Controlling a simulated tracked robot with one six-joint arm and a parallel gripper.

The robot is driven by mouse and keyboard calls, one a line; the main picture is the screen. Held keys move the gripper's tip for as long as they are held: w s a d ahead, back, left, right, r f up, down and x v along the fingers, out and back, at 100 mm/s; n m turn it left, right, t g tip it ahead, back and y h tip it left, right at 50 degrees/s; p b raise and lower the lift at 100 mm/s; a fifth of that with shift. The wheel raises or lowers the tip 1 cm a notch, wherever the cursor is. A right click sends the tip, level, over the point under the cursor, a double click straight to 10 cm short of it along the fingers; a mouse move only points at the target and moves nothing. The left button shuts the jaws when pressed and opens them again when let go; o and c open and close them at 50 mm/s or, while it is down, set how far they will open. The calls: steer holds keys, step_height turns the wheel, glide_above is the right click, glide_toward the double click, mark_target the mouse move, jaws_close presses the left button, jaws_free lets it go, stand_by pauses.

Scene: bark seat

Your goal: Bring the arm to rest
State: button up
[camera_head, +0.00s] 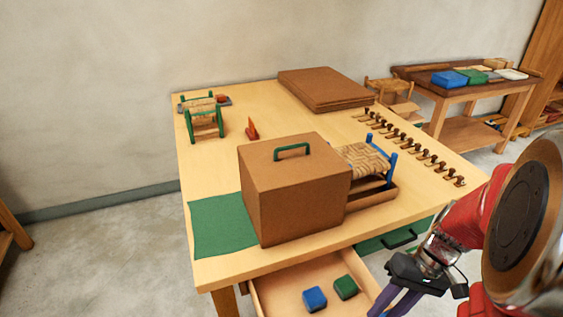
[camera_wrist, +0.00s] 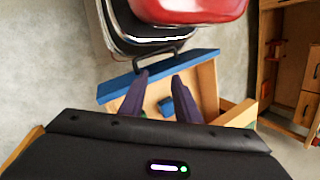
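My gripper (camera_head: 388,301) hangs at the lower right in the head view, over the right side of an open drawer (camera_head: 275,285) at the table's front edge. Its purple fingers reach the bottom edge of that view. In the wrist view my gripper (camera_wrist: 160,84) has its two fingers spread apart with nothing between them. Beyond them is the open drawer with a blue front (camera_wrist: 150,80). A blue block (camera_wrist: 166,105) lies inside. In the head view the drawer holds a blue block (camera_head: 314,298) and a green block (camera_head: 345,287).
On the table (camera_head: 215,160) stand a brown box with a green handle (camera_head: 295,195), a woven seat with blue posts (camera_head: 362,160), a small green-legged stool (camera_head: 203,115) and a row of dark-topped pegs (camera_head: 410,148). A green-fronted drawer (camera_head: 385,240) sits near my arm.

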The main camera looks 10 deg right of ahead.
steer(key=w+a+r+n+t+h, duration=0.2)
steer(key=a+r+t+h, duration=0.3)
steer(key=a+r, duration=0.8)
step_height(320, 180, up, 4)
steer(key=shift+w+a+t, duration=0.2)
steer(key=shift+w+t, duration=0.3)
steer(key=shift+t, duration=0.5)
